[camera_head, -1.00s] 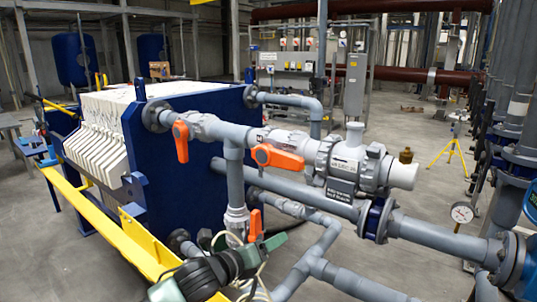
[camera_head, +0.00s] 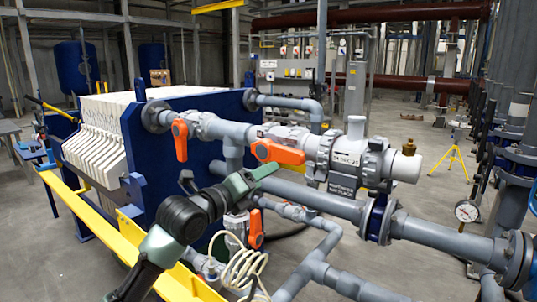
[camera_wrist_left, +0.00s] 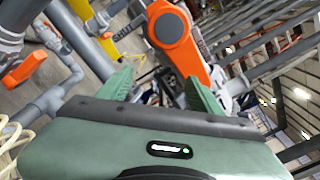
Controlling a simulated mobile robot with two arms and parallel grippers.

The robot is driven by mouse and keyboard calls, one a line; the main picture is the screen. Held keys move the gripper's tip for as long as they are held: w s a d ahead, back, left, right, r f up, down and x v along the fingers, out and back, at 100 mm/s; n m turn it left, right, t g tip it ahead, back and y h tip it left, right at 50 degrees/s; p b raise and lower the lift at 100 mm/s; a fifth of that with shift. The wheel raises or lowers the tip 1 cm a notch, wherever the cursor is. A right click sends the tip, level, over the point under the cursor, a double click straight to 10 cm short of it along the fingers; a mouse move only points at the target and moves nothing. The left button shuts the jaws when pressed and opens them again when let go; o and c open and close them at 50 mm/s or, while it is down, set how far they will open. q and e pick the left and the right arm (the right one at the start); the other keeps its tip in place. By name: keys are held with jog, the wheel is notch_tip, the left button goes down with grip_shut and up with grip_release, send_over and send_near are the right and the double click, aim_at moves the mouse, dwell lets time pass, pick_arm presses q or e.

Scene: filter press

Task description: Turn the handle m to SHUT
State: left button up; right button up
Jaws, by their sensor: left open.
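Three orange valve handles show in the head view: one hanging down on the left (camera_head: 180,140), one lying along the upper pipe (camera_head: 277,152), and one low on a vertical pipe (camera_head: 256,229). I cannot read which is marked m. My left gripper (camera_head: 262,174) is open and empty, just below the middle handle and apart from it as far as I can see. In the left wrist view, an orange handle (camera_wrist_left: 172,35) lies beyond the gap between the open fingers (camera_wrist_left: 160,88). Another orange handle (camera_wrist_left: 22,68) is at the left. My right gripper is out of view.
Grey pipes (camera_head: 310,190) run around the valves, close to my left arm. A blue filter press plate (camera_head: 190,160) stands behind. A yellow rail (camera_head: 95,225) is at the left. A coiled pale hose (camera_head: 240,268) hangs below my arm.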

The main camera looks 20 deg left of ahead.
aim_at(280, 157)
pick_arm(q)
notch_tip(280, 157, up, 5)
jog(key=d+n+p, duration=0.2)
jog(key=n+p, duration=0.6)
jog(key=p, duration=0.1)
jog(key=b+x, duration=0.1)
jog(key=x, duration=0.1)
jog(key=f+b+x, duration=0.1)
jog(key=x, duration=0.2)
jog(key=shift+w+f, duration=0.1)
jog(key=shift+w, duration=0.25)
jog(key=shift+w+d+b, duration=0.15)
jog(key=shift+w+b, duration=0.25)
jog(key=shift+w, duration=0.1)
